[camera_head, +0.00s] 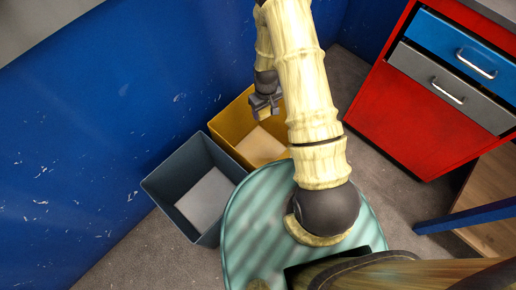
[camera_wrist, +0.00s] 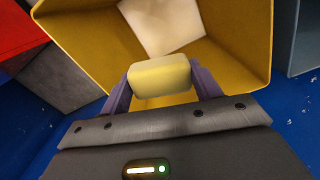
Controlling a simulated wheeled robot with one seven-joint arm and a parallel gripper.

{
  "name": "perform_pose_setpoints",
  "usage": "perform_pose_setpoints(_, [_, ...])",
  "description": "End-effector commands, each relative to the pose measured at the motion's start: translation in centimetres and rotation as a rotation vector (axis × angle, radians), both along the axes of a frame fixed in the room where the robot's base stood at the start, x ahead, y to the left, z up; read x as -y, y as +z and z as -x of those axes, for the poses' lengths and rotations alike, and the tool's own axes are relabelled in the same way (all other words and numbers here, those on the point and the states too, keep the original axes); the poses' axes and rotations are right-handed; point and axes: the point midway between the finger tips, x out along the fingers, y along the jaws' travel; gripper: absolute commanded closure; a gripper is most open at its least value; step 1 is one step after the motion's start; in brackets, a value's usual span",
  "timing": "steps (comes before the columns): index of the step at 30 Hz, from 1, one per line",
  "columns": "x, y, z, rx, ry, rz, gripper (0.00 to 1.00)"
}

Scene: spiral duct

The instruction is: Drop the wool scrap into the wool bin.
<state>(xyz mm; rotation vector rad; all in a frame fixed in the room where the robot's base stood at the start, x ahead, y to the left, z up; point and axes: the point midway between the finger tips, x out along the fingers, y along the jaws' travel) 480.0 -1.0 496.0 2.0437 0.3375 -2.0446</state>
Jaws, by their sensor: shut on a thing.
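My gripper (camera_head: 263,103) hangs over the yellow bin (camera_head: 233,124) in the head view. In the wrist view my gripper (camera_wrist: 161,86) is shut on a small pale yellow block, the wool scrap (camera_wrist: 160,78), held between its two purple-grey fingers. Below the scrap the open yellow bin (camera_wrist: 90,38) shows, with a pale panel on its floor. The scrap is above the bin's opening and apart from its walls. I see no label telling which bin is for wool.
A grey bin (camera_head: 162,187) with a pale floor panel stands directly left of the yellow bin. A scuffed blue wall (camera_head: 90,130) is behind both. A red cabinet (camera_head: 420,110) with blue and grey drawers stands at the right. A round teal surface (camera_head: 255,225) is in front.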

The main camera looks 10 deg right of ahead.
Motion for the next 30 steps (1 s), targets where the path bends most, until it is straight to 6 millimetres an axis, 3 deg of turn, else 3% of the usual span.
perform_pose_setpoints(2, [0.0,0.0,0.0,0.0,0.0,0.0,0.59])
perform_pose_setpoints(3, [0.0,0.0,0.0,0.0,0.0,0.0,0.33])
perform_pose_setpoints(6, [0.0,0.0,0.0,0.0,0.0,0.0,0.14])
perform_pose_setpoints(7, [0.0,0.0,0.0,0.0,0.0,0.0,0.12])
perform_pose_setpoints(19, [0.0,0.8,0.0,0.002,0.0,-0.001,0.12])
perform_pose_setpoints(23, [0.0,2.5,-0.1,0.003,0.0,0.0,0.12])
perform_pose_setpoints(30, [0.0,7.3,-0.1,0.004,-0.001,0.0,0.12])
